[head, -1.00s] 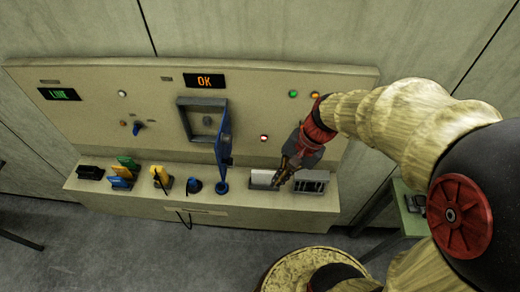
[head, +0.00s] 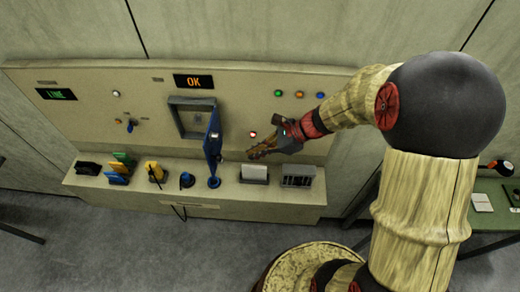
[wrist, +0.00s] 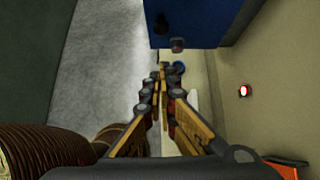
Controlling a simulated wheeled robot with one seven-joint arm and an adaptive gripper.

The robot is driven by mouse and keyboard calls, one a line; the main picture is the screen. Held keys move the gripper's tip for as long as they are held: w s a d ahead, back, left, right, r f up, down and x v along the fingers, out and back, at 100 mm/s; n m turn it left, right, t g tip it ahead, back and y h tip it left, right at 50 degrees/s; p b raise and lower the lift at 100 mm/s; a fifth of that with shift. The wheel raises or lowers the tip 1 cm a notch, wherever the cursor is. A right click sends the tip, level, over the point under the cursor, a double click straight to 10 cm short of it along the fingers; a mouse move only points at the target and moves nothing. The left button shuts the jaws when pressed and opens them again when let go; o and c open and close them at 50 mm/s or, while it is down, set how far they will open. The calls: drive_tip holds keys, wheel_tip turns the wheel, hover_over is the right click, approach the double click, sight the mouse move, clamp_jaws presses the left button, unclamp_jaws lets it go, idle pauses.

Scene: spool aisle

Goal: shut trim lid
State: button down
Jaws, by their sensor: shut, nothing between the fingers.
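The trim lid is the blue panel (head: 213,140) standing open, swung out from the right side of a grey square frame (head: 192,101) on the beige panel. In the wrist view the blue lid (wrist: 200,22) fills the top centre, with a small dark knob (wrist: 178,44) below its edge. My gripper (head: 253,154) is to the right of the lid, apart from it in the head view, with its fingers pointing left. The wrist view shows the fingers (wrist: 161,74) closed together and empty, below the lid in the picture.
A red lamp (head: 252,134) is just above the fingers. The ledge below carries a white block (head: 254,173), a grey slotted box (head: 297,175), a blue knob (head: 187,180), and yellow and green items (head: 121,165). The display (head: 194,81) reads OK. A green table (head: 490,225) stands at right.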

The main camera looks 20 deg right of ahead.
drive_tip(key=w+a+f+p, duration=0.1)
drive_tip(key=w+a+f, duration=0.1)
drive_tip(key=a, duration=0.5)
drive_tip(key=shift+w+a+f, duration=0.15)
drive_tip(key=shift+w+f, duration=0.15)
drive_tip(key=shift+f, duration=0.4)
drive_tip(key=shift+a, duration=0.1)
